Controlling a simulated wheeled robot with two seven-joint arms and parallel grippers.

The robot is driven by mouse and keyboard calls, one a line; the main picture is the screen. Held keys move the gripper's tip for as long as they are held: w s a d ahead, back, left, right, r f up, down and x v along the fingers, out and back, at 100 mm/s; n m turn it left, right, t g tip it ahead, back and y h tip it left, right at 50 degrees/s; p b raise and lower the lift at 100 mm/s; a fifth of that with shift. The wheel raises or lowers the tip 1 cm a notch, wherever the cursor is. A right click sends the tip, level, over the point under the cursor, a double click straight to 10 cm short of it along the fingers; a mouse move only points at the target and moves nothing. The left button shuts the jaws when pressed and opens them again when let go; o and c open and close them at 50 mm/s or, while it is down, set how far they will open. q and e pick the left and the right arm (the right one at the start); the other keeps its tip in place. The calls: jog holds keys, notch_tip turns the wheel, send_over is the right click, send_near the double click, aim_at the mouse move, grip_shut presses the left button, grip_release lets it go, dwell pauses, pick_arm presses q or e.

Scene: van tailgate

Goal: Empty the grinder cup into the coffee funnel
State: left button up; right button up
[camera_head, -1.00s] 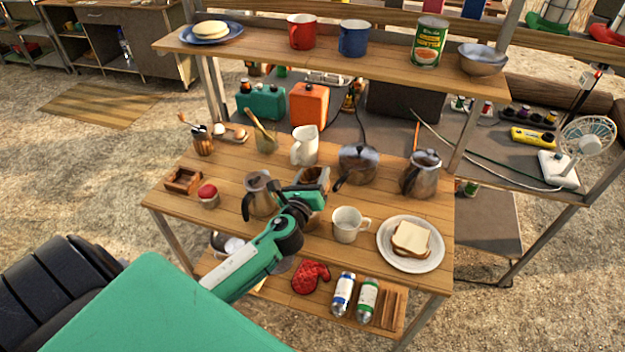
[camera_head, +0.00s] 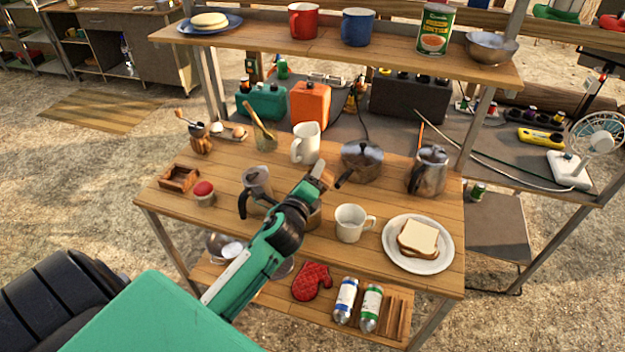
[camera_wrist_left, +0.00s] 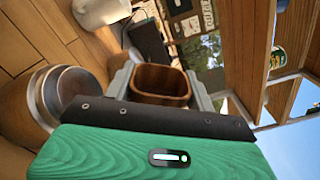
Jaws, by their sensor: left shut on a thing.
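My left gripper (camera_head: 320,174) is shut on the grinder cup, a small squarish wooden cup (camera_wrist_left: 160,82) between the fingers in the left wrist view. I see into its mouth, but cannot tell whether grounds are inside. In the head view the gripper and cup are above the table, and a round metal vessel (camera_head: 313,218) is partly hidden behind my arm. A round metal rim (camera_wrist_left: 66,95) shows left of the cup in the wrist view, apart from it; I cannot tell whether it is the coffee funnel. The hand grinder (camera_head: 201,139) stands at the table's back left. My right gripper is out of view.
A metal pot (camera_head: 257,184) with a dark handle stands left of my gripper. A white mug (camera_head: 350,222) and a plate (camera_head: 440,262) with bread are to the right. A white jug (camera_head: 306,144), a pan (camera_head: 361,160) and a kettle (camera_head: 428,170) stand behind. A shelf (camera_head: 350,62) overhangs the back.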

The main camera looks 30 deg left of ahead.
pick_arm(q)
jog(key=shift+a+f+n+b, duration=0.1)
jog(key=shift+f+n+b, duration=0.25)
jog(key=shift+n+b, duration=0.35)
jog(key=shift+a+n, duration=0.2)
jog(key=shift+n, duration=0.9)
jog(key=shift+s+a+f+n, duration=0.1)
jog(key=shift+a+f+n, duration=0.1)
jog(key=shift+n, duration=0.8)
jog(key=shift+a+n, duration=0.15)
jog(key=shift+n, duration=0.65)
jog(key=shift+a+n, duration=0.1)
jog(key=shift+n, duration=0.4)
jog(key=shift+s+a+n+p, duration=0.1)
jog(key=shift+a+n+p, duration=0.1)
jog(key=shift+n+p, duration=0.5)
jog(key=shift+n, duration=0.3)
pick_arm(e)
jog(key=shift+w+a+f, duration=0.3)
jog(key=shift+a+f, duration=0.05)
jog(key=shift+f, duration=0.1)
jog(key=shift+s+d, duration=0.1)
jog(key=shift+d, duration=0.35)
